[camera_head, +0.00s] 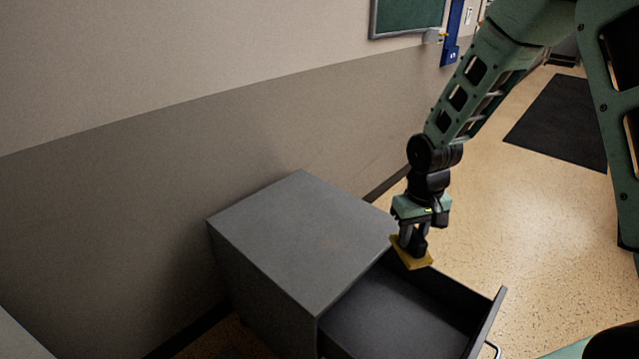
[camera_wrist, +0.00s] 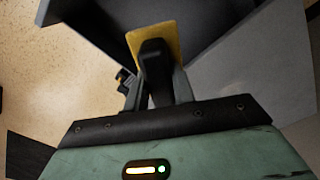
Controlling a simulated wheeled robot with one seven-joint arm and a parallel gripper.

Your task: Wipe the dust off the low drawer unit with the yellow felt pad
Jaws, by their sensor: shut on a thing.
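The low drawer unit (camera_head: 290,225) is a grey cabinet against the wall, with a flat top. A faint brownish dust patch (camera_head: 328,243) shows near the middle of its top. Its upper drawer (camera_head: 400,315) is pulled open and looks empty. My gripper (camera_head: 411,245) is shut on the yellow felt pad (camera_head: 416,262). The pad is at the right edge of the top, over or beside the open drawer; I cannot tell if it touches anything. In the wrist view the pad (camera_wrist: 158,35) sticks out beyond my fingers, with the grey top at right.
The wall (camera_head: 200,90) stands right behind the unit. The open drawer juts out to the front right, with a handle (camera_head: 493,347) at its front. A dark mat (camera_head: 562,120) lies on the speckled floor, which is clear at right. A green board (camera_head: 408,15) hangs on the wall.

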